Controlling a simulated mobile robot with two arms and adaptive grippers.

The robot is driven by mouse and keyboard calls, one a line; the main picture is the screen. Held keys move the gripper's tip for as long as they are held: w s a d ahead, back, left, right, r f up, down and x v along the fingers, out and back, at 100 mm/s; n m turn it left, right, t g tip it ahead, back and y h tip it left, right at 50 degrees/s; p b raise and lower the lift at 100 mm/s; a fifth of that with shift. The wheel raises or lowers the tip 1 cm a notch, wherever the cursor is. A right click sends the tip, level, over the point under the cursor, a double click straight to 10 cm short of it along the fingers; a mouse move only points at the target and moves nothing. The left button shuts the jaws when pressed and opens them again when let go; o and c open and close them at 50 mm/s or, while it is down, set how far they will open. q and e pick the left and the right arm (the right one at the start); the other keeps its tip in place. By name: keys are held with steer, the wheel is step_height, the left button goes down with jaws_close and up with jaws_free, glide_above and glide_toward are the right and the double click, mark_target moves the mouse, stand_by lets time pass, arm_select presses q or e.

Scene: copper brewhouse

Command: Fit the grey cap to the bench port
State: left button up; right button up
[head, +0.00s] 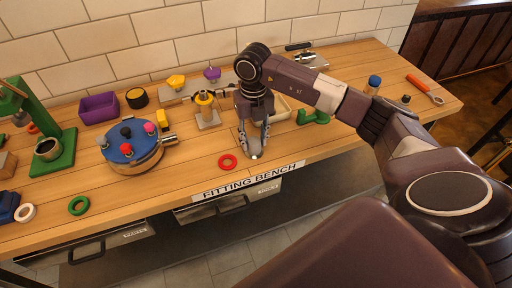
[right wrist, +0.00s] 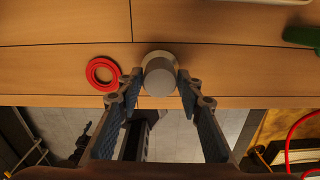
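My right gripper (head: 254,154) points down just above the front part of the bench. In the right wrist view my right gripper (right wrist: 161,78) has its two fingertips against opposite sides of a round grey cap (right wrist: 160,74). In the head view the fingers mostly hide the cap; a small pale bit shows at their tips. A brass upright fitting (head: 205,107) on a pale square base stands behind and left of the gripper. I cannot tell for sure whether it is the bench port. My left gripper is not in view.
A red ring (head: 228,162) lies close left of the gripper. A blue-topped round fixture (head: 131,146) with coloured knobs is further left. A green part (head: 314,117) and a pale tray (head: 283,108) lie behind and right. The wooden bench's front edge is near the gripper.

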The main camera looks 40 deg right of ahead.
mark_target(254, 140)
jaws_close()
steer(key=shift+r+p, duration=0.7)
steer(key=shift+r, duration=0.35)
steer(key=shift+r, duration=0.1)
steer(key=shift+r+p, duration=1.95)
steer(key=shift+r, duration=0.95)
